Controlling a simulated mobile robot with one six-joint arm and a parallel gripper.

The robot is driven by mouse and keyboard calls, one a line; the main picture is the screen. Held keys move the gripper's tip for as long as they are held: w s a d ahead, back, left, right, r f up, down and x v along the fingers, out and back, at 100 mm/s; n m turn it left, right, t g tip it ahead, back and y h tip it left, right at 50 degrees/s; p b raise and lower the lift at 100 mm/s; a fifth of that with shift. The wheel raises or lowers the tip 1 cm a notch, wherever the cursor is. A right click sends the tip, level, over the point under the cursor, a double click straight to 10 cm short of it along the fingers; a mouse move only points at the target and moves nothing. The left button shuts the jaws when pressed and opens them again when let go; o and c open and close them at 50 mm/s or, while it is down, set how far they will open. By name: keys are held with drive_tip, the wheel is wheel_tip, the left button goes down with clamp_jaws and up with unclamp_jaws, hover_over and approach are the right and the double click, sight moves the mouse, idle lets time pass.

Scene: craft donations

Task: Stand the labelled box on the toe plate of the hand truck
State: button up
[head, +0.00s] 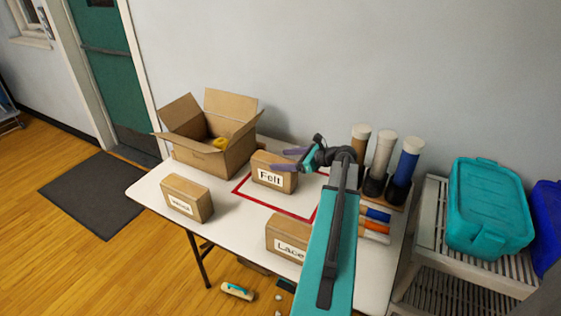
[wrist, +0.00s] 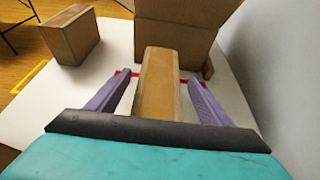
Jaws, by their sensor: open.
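The box labelled Felt (head: 273,176) stands on the white table, partly inside a red taped outline. My gripper (head: 282,160) is open at its top, with purple fingers. In the wrist view the Felt box (wrist: 160,95) shows between the fingers, one on each side, with visible gaps. A box labelled Lace (head: 287,238) stands nearer, partly hidden by my arm. A third labelled box (head: 187,198) stands at the table's left; its label is too small to read surely. I cannot clearly make out the hand truck; a blue and grey object is cut off at the far left.
An open carton (head: 212,150) with something yellow inside stands behind the Felt box. Tall tubes (head: 383,158) stand in a rack to the right. A teal bin (head: 487,205) sits on a slatted shelf. A dark mat (head: 103,192) lies on the floor; small items lie under the table.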

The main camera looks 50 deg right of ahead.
drive_tip(key=b+v, duration=0.1)
drive_tip(key=v, duration=0.9)
drive_tip(key=shift+s+r, duration=0.1)
drive_tip(key=shift+r, duration=0.05)
idle(0.3)
